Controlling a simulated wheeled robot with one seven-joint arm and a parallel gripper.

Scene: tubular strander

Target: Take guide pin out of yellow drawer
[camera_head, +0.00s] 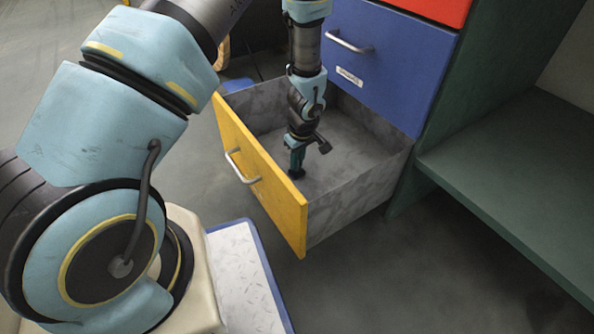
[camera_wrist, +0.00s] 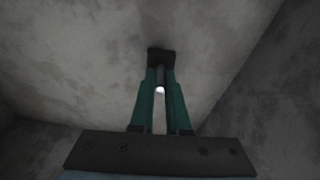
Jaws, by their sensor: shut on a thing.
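The yellow drawer (camera_head: 262,180) is pulled open, and its grey inside shows in the head view. My gripper (camera_head: 297,172) reaches down into the drawer, close behind the yellow front, with its fingers near the grey floor. In the wrist view my gripper (camera_wrist: 160,62) has its two green fingers close together, shut on the guide pin (camera_wrist: 160,80). Only a small part of the pin shows between the fingers, dark with a bright end. The dark fingertips hide the rest. I cannot tell whether the pin touches the drawer floor.
A closed blue drawer (camera_head: 385,65) with a metal handle is above the open one, and a red drawer (camera_head: 440,8) is above that. A green shelf (camera_head: 510,165) stands to the right. The drawer floor (camera_head: 355,150) right of my gripper looks clear.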

